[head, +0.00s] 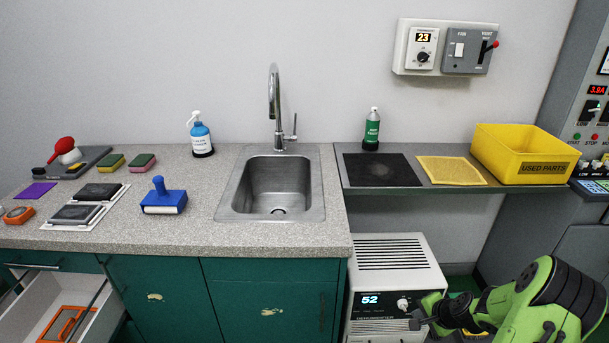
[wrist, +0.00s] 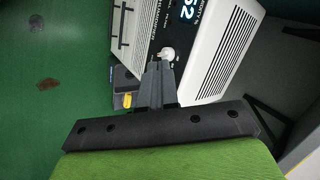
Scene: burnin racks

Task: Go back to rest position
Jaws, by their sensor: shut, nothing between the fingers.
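My gripper (head: 416,321) is at the lower right of the head view, at the end of my green and black arm. It is in front of the right part of a white machine with a lit "52" display (head: 388,270). In the wrist view my gripper (wrist: 158,68) has its dark fingers together, with nothing seen between them. The fingertips overlap the machine's front (wrist: 195,85) near its pale knob; I cannot tell whether they touch it.
A grey counter (head: 110,222) with a sink (head: 278,185) stands at left. An open drawer (head: 28,305) juts out below it. A shelf (head: 450,188) above the machine holds a yellow bin (head: 520,155). A grey control cabinet (head: 575,240) stands at far right.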

